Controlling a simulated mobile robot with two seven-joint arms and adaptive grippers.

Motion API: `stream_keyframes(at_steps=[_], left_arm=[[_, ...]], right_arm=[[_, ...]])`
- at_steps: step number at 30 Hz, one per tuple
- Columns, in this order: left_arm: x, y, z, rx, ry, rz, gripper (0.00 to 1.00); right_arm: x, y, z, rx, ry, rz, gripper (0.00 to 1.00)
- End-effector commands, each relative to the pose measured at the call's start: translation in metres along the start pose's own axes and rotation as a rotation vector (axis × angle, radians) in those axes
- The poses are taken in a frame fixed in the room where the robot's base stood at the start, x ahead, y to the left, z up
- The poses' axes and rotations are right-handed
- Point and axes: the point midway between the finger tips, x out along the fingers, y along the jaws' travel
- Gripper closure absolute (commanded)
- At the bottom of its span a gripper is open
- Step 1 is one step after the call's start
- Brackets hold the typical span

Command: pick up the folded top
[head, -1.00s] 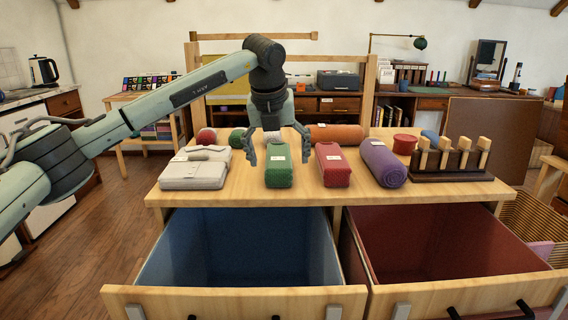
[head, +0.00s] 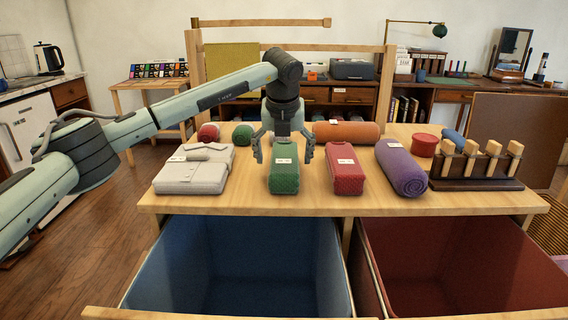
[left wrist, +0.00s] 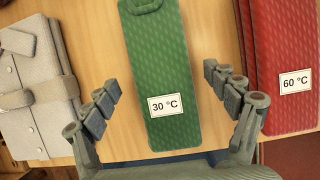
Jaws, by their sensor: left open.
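A green folded knit top (head: 284,177) with a white tag lies on the wooden table. My left gripper (head: 283,158) points down above it, open, with one finger on each side of its far part. In the left wrist view the green top (left wrist: 160,60) shows a "30 °C" tag and runs between the spread fingers (left wrist: 164,88), with bare wood on both sides of it. A red folded knit piece (head: 345,178) lies to its right; its tag reads "60 °C" in the left wrist view (left wrist: 285,60). A pale folded shirt (head: 190,178) lies to the left. My right gripper is not in view.
A purple roll (head: 402,170), an orange roll (head: 345,132) and a rack of wooden pegs (head: 475,170) stand on the table (head: 240,204). Two open drawers, blue-lined (head: 235,260) and red-lined (head: 450,255), jut out below the front edge.

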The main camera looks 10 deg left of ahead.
Motion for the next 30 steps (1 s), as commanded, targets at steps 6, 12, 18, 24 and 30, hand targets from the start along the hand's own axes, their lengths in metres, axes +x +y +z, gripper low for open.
stream_keyframes(at_steps=[6, 12, 18, 24, 30], left_arm=[[0.017, -0.001, -0.001, 0.001, 0.001, 0.0, 0.14], [0.018, -0.001, -0.001, 0.001, 0.001, -0.001, 0.15], [0.017, -0.001, -0.001, 0.001, 0.0, -0.001, 0.4], [0.017, -0.001, -0.001, 0.001, 0.0, -0.001, 0.65], [0.017, -0.001, -0.001, 0.001, -0.001, -0.002, 0.72]], right_arm=[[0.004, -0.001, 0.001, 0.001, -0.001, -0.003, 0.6], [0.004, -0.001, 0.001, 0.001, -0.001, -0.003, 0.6], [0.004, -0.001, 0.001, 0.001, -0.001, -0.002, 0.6], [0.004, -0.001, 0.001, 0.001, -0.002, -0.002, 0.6], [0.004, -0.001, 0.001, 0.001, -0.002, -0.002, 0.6]])
